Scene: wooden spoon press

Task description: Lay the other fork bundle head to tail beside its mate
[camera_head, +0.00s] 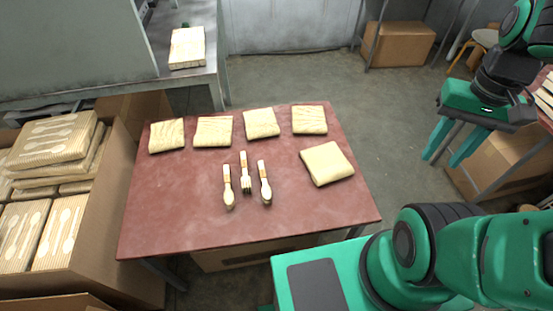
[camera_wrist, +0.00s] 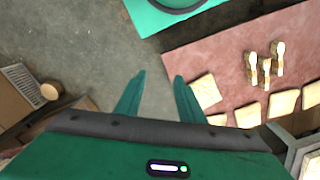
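Three small banded bundles of wooden cutlery lie side by side near the middle of the red table (camera_head: 165,225). The middle bundle (camera_head: 245,174) looks like forks, with its heads toward the near edge. The left bundle (camera_head: 228,188) and right bundle (camera_head: 264,184) have rounded, spoon-like ends, also toward the near edge. I cannot make out a second fork bundle. The three bundles also show at the right of the wrist view (camera_wrist: 265,72). My gripper (camera_head: 440,162) is right of the table, well away from the bundles. Its fingers (camera_wrist: 159,76) are apart with nothing between them.
An open carton (camera_head: 97,205) with packs stands left. A machine bench (camera_head: 180,82) is behind. The table's front is clear. Shelving with cartons (camera_head: 500,160) is right.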

